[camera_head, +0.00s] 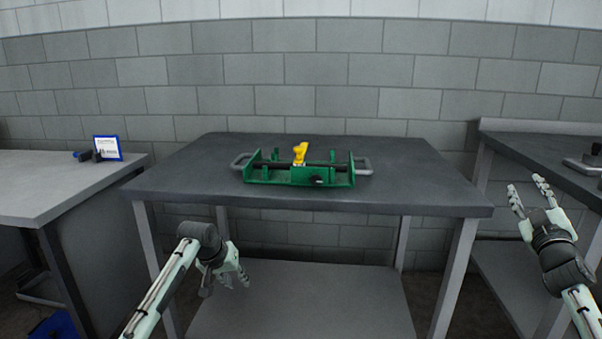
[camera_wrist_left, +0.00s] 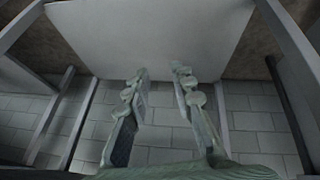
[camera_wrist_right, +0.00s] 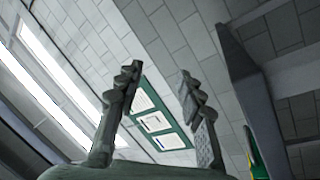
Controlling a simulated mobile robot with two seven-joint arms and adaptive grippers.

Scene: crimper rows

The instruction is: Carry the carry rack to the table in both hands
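The green carry rack (camera_head: 300,172) stands on the dark grey table (camera_head: 420,190) in the head view, with a grey handle at each end and a yellow piece and dark parts in it. My left gripper (camera_head: 242,278) is low in front of the table, below its top and apart from the rack. In the left wrist view its fingers (camera_wrist_left: 158,75) are spread with nothing between them. My right gripper (camera_head: 527,190) is raised to the right of the table, apart from the rack. In the right wrist view its fingers (camera_wrist_right: 160,75) are spread and empty.
A lighter table (camera_head: 60,180) at the left holds a blue-framed sign (camera_head: 107,148) and dark tools. Another dark table (camera_head: 560,155) at the right stands close to my right arm. The table top around the rack is clear. A lower shelf (camera_head: 300,300) lies beneath it.

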